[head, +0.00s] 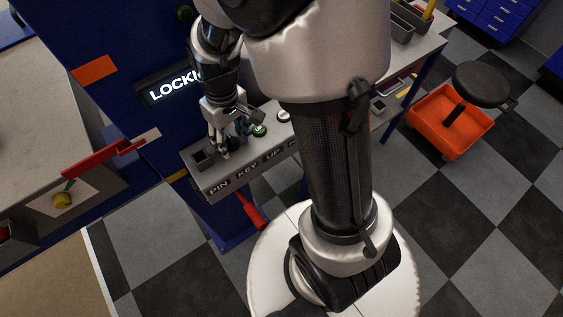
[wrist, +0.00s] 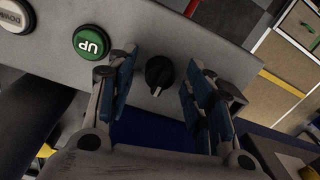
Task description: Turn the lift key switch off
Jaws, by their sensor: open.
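The lift key switch (wrist: 159,72) is a round black knob on the grey control panel (wrist: 200,25). Its pale-tipped pointer faces the bottom of the wrist view, leaning slightly left. My gripper (wrist: 161,62) is open, with one blue-padded finger on each side of the knob and a gap on both sides. In the head view my gripper (head: 230,143) is over the panel's left part, above the "KEY" label. There the knob is mostly hidden by my fingers. I cannot tell how far the fingertips are above the panel.
A green "UP" button (wrist: 91,42) sits beside the left finger, with a white "DOWN" button (wrist: 14,16) further left. A square socket (head: 201,158) is at the panel's left end. A blue "LOCK" cabinet (head: 120,60) rises behind.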

